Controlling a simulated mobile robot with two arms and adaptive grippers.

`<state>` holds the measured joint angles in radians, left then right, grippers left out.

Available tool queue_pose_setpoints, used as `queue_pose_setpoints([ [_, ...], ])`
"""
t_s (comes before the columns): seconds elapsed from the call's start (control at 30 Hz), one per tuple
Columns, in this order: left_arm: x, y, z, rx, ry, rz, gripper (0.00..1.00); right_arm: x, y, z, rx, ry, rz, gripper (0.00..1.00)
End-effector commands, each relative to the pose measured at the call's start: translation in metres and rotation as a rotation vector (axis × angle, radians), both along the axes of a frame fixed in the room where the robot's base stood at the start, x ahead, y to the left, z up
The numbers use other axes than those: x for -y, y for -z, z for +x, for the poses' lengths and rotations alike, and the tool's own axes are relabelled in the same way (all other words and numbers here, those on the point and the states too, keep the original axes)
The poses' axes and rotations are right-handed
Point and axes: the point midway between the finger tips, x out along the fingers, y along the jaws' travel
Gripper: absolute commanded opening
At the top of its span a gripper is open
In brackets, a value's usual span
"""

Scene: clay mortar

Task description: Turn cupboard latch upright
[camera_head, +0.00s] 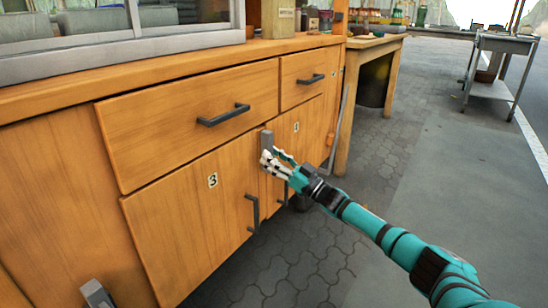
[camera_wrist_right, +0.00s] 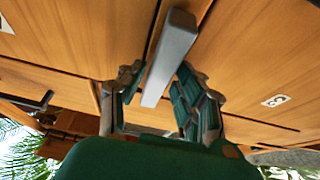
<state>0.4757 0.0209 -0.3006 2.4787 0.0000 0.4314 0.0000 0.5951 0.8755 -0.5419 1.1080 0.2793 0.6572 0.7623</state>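A grey bar-shaped latch (camera_head: 267,139) sits on the wooden cupboard front between the door marked 3 (camera_head: 190,220) and the door marked 1 (camera_head: 297,140). It looks about upright in the head view. My right gripper (camera_head: 275,160) is at the latch's lower part. In the right wrist view the latch (camera_wrist_right: 172,50) runs between the two fingers of my right gripper (camera_wrist_right: 156,88), which stand apart; firm contact cannot be told. A second grey latch (camera_head: 97,294) shows tilted at the lower left, partly cut off. My left gripper is not in view.
Dark handles are on the doors and on the drawer (camera_head: 195,120) above; the door handle (camera_head: 253,213) is close to my right gripper. A wooden table (camera_head: 375,45) and a metal cart (camera_head: 500,45) stand farther back. The paved floor (camera_head: 385,160) on the right is clear.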

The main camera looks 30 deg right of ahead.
Motion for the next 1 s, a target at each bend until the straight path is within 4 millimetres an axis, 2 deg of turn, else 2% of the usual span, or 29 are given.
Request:
queue_pose_setpoints([
  [0.07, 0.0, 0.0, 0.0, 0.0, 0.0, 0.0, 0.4, 0.0, 0.0, 0.0, 0.0, 0.001, 0.002, 0.46],
  [0.33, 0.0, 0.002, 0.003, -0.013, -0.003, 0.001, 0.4, 0.001, -0.001, -0.001, 0.001, 0.0, 0.003, 0.46],
  [0.47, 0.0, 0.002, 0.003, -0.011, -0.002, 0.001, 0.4, 0.004, 0.004, -0.009, -0.001, 0.0, 0.003, 0.46],
  [0.8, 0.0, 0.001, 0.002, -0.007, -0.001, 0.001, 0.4, 0.029, 0.031, -0.068, -0.005, 0.0, 0.001, 0.46],
  [1.0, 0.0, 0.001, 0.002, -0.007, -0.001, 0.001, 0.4, 0.04, 0.042, -0.094, -0.002, 0.001, 0.002, 0.46],
])
